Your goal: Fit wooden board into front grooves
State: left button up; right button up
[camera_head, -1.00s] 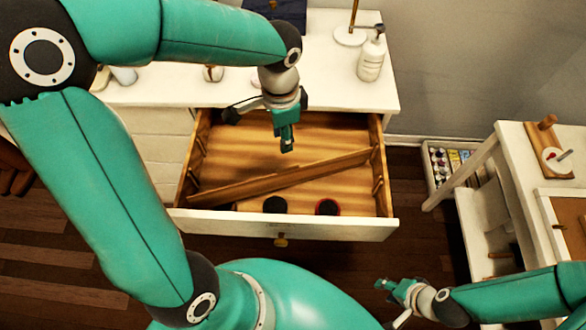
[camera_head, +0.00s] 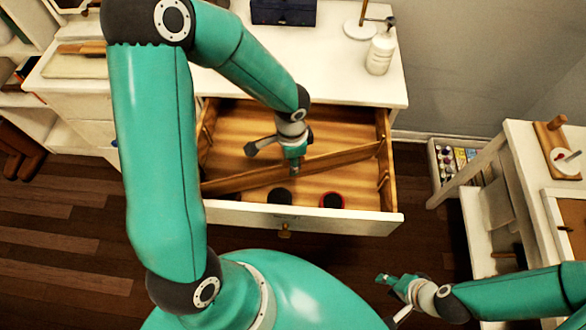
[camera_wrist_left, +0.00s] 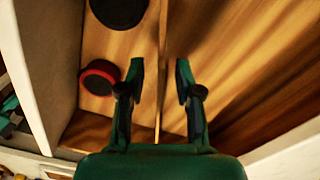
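The wooden board (camera_head: 345,156) stands on edge, slanting across the open drawer (camera_head: 345,222). Its right end is near the grooved right wall, and its left end is nearer the drawer front. My left gripper (camera_head: 296,170) points down over the board's middle. In the left wrist view, my left gripper (camera_wrist_left: 160,75) is open, with one finger on each side of the board's thin edge (camera_wrist_left: 163,40); I cannot tell whether they touch it. Groove strips (camera_head: 384,180) show on the right wall; the left front ones are hidden by my arm. My right gripper (camera_head: 388,284) is outside, low right, its opening unclear.
Two round dark items, a black one (camera_head: 279,197) and a red-rimmed one (camera_head: 332,201), lie in front of the board. The dresser top holds a white bottle (camera_head: 380,55) and a dark blue box (camera_head: 284,11). A white table (camera_head: 520,150) stands at right.

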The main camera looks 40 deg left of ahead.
pick_arm(q)
jog(key=shift+w+f, duration=0.1)
jog(key=shift+f, duration=0.8)
jog(key=shift+c, duration=0.3)
grip_shut()
jog(key=shift+r, duration=0.1)
